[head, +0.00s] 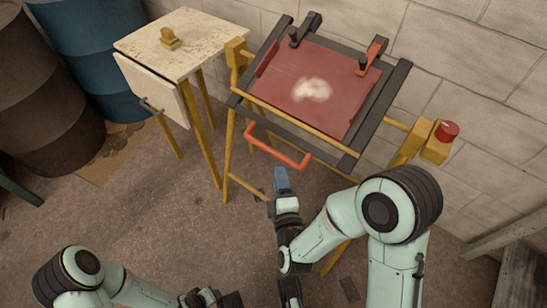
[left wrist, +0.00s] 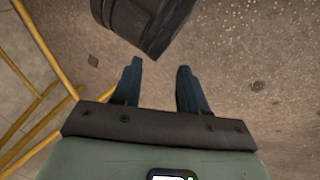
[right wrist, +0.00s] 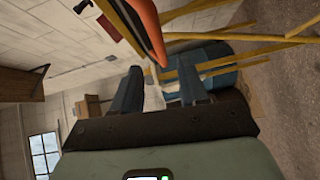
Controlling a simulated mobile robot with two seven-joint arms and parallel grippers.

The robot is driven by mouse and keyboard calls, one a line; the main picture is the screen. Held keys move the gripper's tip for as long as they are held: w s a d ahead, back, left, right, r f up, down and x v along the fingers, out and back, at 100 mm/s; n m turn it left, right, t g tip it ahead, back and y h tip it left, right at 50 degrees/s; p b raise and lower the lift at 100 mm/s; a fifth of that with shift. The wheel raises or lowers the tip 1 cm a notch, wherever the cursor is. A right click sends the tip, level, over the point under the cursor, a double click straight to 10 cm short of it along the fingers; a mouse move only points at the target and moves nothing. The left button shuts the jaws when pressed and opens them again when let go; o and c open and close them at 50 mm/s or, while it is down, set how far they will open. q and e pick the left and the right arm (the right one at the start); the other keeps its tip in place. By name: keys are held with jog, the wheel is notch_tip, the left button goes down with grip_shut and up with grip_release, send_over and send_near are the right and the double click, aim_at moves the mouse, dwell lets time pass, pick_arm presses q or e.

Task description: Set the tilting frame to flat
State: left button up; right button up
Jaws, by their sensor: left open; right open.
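The tilting frame (head: 374,116) is a dark rectangular frame around a red panel with a pale patch, on yellow legs. It appears tilted, with its near edge lower. An orange bar handle (head: 277,145) sticks out from its near side. My right gripper (head: 281,172) is open and empty just below the handle's right end, apart from it as far as I can tell. The orange handle (right wrist: 147,28) also shows beyond the fingers in the right wrist view. My left gripper (left wrist: 157,85) is open and empty over the floor; the head view shows little of it.
A red knob (head: 447,130) sits on a yellow block right of the frame. Black and orange clamps stand on the frame's far edge. A pale side table (head: 185,38) with a hanging leaf stands left. Barrels (head: 90,50) fill the far left. A wall is behind; front floor is open.

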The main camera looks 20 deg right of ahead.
aim_at(274, 151)
pick_arm(q)
jog(key=shift+t+y, duration=0.3)
jog(key=shift+t, duration=0.1)
jog(key=w+a+f, duration=0.1)
jog(key=w+a+f+b, duration=0.1)
jog(key=w, duration=0.1)
jog(key=shift+w+f, duration=0.1)
jog(key=shift+f, duration=0.1)
pick_arm(e)
jog(key=w, duration=0.6)
jog(key=w+d, duration=0.1)
jog(key=w, duration=0.2)
jog(key=shift+w+f, duration=0.3)
pick_arm(q)
jog(key=shift+d, duration=0.1)
pick_arm(e)
grip_shut()
